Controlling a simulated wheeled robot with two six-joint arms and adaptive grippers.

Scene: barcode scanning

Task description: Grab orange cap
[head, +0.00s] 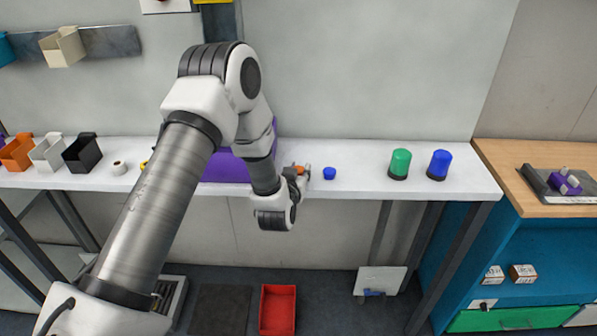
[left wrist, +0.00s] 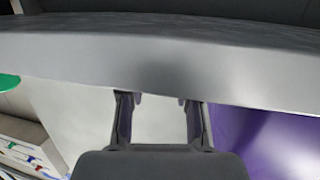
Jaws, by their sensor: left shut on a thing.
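The orange cap (head: 300,168) shows as a small orange patch at my left gripper (head: 298,174), above the white shelf table, just left of a small blue cap (head: 329,173). My left gripper is shut on the orange cap, which is largely hidden by the fingers and wrist. In the left wrist view the two dark fingers (left wrist: 158,102) stand apart, and the cap cannot be made out between them. My right gripper is not in view.
A purple box (head: 225,168) stands behind my left arm on the white table (head: 345,186). Green (head: 400,163) and blue (head: 439,164) domed pieces stand at right. Orange (head: 16,152), white and black bins stand at left. A red tray (head: 277,310) lies on the floor.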

